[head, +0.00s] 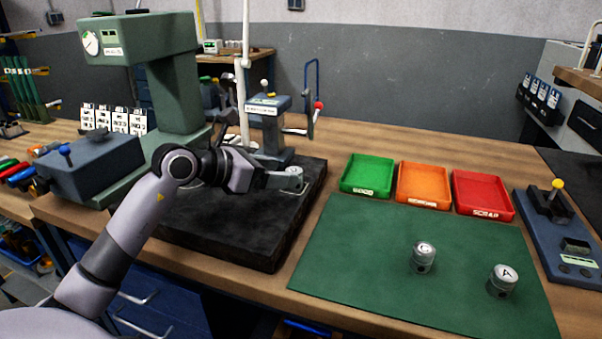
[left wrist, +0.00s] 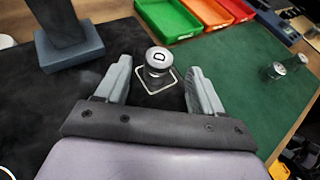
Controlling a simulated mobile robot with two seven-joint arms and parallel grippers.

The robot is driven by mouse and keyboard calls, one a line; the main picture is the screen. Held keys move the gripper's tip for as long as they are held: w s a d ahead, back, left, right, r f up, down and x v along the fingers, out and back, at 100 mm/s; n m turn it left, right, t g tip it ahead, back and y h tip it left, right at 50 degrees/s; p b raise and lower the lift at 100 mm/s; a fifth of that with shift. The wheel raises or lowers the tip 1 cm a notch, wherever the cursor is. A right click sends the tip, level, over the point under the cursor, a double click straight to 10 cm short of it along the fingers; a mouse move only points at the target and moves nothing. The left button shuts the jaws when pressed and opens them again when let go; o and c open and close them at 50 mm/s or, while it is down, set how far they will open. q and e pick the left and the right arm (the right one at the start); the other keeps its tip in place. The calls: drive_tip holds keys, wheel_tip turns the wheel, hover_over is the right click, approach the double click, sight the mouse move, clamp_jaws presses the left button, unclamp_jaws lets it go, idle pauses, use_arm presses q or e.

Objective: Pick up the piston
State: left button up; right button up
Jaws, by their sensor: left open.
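A metal piston (left wrist: 158,62) marked D stands upright on the black plate, inside a white square outline, in the left wrist view. In the head view this piston (head: 294,172) shows at the plate's right side, partly hidden by my gripper. My left gripper (head: 282,182) is open, its fingers pointing at the piston. In the left wrist view the gripper (left wrist: 158,88) has one finger on each side of the outline, and the piston stands at and just beyond the fingertips, not gripped. Two more pistons stand on the green mat, one marked C (head: 424,258) and one marked A (head: 502,281). My right gripper is not in view.
Green (head: 368,175), orange (head: 424,184) and red (head: 482,194) trays stand behind the green mat (head: 370,240). A grey-green press (head: 175,90) and a smaller blue-grey device (head: 268,125) stand left of and behind the black plate (head: 240,235). A blue fixture (head: 558,235) with a yellow knob is at the right.

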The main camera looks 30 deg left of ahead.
sight(290, 171)
use_arm(q)
drive_tip(key=shift+p+x, duration=0.35)
drive_tip(key=shift+x, duration=0.8)
drive_tip(key=shift+p+x, duration=0.4)
drive_tip(key=shift+x, duration=1.85)
drive_tip(key=shift+r, duration=0.15)
drive_tip(key=c, duration=1.2)
